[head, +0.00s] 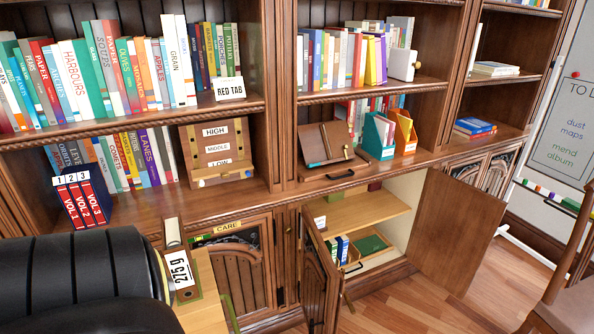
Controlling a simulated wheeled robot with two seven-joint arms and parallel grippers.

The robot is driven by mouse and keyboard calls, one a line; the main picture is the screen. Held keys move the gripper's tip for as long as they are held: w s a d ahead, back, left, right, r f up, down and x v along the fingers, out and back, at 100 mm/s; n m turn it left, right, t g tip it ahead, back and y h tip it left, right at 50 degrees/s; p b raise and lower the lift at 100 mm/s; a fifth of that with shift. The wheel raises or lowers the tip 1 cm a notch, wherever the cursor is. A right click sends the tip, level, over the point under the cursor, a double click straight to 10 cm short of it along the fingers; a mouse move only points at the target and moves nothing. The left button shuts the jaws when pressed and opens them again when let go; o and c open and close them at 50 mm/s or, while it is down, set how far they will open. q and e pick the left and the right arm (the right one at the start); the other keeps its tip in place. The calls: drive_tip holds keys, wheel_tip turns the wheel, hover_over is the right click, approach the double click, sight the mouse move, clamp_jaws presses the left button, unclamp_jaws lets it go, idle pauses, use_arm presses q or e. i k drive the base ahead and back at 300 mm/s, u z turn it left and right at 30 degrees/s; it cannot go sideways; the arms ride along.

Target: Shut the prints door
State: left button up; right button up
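The low cupboard in the middle stands open, with both of its doors swung outward. Its left door (319,278) is dark carved wood, seen nearly edge-on, and stands out toward me. Its right door (455,232) is a plain brown panel swung wide to the right. No readable prints label shows, so I cannot tell which is the prints door. Inside are a wooden shelf (368,208), blue and green boxes (342,248) and a green flat item (370,244). Neither of my grippers is in view.
A shut door marked CARE (238,262) is left of the cupboard. A wooden chair (570,285) stands at right. Floor (410,305) before the cupboard is clear.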

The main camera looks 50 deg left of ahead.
sight(321, 296)
drive_tip(key=u, duration=1.55)
